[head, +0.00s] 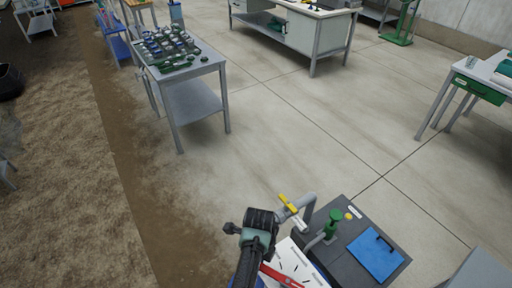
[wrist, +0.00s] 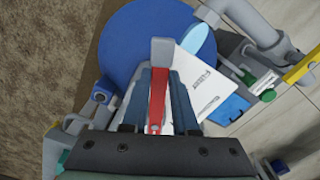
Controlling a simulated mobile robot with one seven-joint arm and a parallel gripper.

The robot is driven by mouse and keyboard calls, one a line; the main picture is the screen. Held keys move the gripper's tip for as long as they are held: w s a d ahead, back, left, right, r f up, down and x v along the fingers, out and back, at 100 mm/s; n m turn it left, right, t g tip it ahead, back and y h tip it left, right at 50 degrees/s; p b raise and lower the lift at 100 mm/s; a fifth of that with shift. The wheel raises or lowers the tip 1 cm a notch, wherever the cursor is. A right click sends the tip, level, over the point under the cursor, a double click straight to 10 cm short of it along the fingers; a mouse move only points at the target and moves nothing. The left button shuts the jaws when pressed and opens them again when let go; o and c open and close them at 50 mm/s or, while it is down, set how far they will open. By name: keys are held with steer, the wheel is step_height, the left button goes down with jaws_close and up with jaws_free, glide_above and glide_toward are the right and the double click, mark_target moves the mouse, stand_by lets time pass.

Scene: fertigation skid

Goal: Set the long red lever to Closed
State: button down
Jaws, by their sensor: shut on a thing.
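The long red lever (wrist: 157,100) runs between the two dark fingers of my gripper (wrist: 161,74) in the wrist view. My gripper is shut on it, and a grey end piece (wrist: 161,50) shows just beyond the fingertips. In the head view, part of the red lever (head: 281,276) lies across a white plate (head: 296,262) at the bottom edge. My arm hides the rest there. A white label plate (wrist: 199,88) with print too small to read sits right of the fingers. I cannot read which position the lever points to.
A blue round surface (wrist: 125,40) lies beneath the fingers. Grey pipework with a yellow handle (head: 288,203), a green valve (head: 333,220) and a blue clipboard-like panel (head: 375,256) stand close on the right. A table of small parts (head: 200,68) stands farther off; open floor lies between.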

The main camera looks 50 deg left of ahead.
steer(key=shift+w+m, duration=0.35)
steer(key=shift+m, duration=0.05)
steer(key=c, duration=0.7)
jaws_free()
step_height(320, 180, up, 13)
steer(key=shift+b, duration=0.3)
